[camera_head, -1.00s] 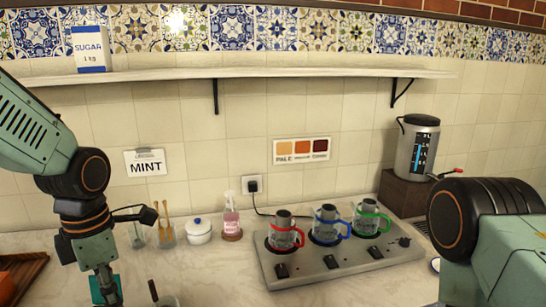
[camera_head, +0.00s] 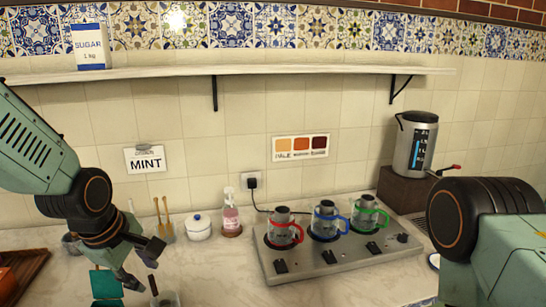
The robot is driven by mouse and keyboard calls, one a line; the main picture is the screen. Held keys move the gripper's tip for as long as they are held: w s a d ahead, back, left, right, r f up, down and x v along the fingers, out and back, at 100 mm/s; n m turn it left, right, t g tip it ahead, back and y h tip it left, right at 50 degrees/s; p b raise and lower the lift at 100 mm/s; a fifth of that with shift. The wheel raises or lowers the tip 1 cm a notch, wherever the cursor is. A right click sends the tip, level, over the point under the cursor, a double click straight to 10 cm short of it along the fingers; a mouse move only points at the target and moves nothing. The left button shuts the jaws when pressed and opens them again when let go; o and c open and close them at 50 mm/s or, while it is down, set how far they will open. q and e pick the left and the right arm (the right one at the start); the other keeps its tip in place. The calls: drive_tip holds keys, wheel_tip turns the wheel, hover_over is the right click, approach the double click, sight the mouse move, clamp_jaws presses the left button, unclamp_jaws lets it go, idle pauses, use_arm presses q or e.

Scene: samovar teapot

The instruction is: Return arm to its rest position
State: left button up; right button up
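My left arm comes in from the left, and its gripper (camera_head: 143,264) hangs above the left part of the counter. Its two dark fingers are spread apart, with nothing visible between them. A teal object (camera_head: 105,284) stands on the counter just left of the lower finger. A small glass with a brown-handled utensil (camera_head: 165,298) is below the gripper at the bottom edge. Of my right arm only a large joint and link show at the right edge; its gripper is out of view.
A hot plate (camera_head: 345,258) carries teapots with red (camera_head: 283,230), blue (camera_head: 326,220) and green (camera_head: 368,214) handles. A white sugar bowl (camera_head: 198,229), pink bottle (camera_head: 231,216) and wooden utensils (camera_head: 163,222) stand near the wall. A samovar (camera_head: 414,143) is at right. The middle front counter is clear.

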use_arm(q)
drive_tip(key=s+d+f+m+t+b, duration=0.1)
drive_tip(key=s+f+m+b, duration=0.15)
drive_tip(key=f+m, duration=0.55)
drive_tip(key=s+d+f+m+b, duration=0.1)
drive_tip(key=s+f+m+b, duration=0.2)
drive_tip(key=f, duration=0.8)
drive_tip(key=s+f+m+g+b, duration=0.2)
drive_tip(key=s+f, duration=0.7)
drive_tip(key=s, duration=0.3)
drive_tip(key=s+f+m+g+b, duration=0.1)
drive_tip(key=s+f+g+b, duration=0.2)
drive_tip(key=s+f, duration=0.7)
drive_tip(key=s, duration=0.3)
drive_tip(key=shift+s+f+m+y, duration=0.15)
drive_tip(key=shift+f+m+y, duration=0.15)
drive_tip(key=shift+m+y, duration=0.1)
drive_tip(key=shift+a, duration=0.1)
drive_tip(key=shift+s+a, duration=0.1)
drive_tip(key=shift+s, duration=0.05)
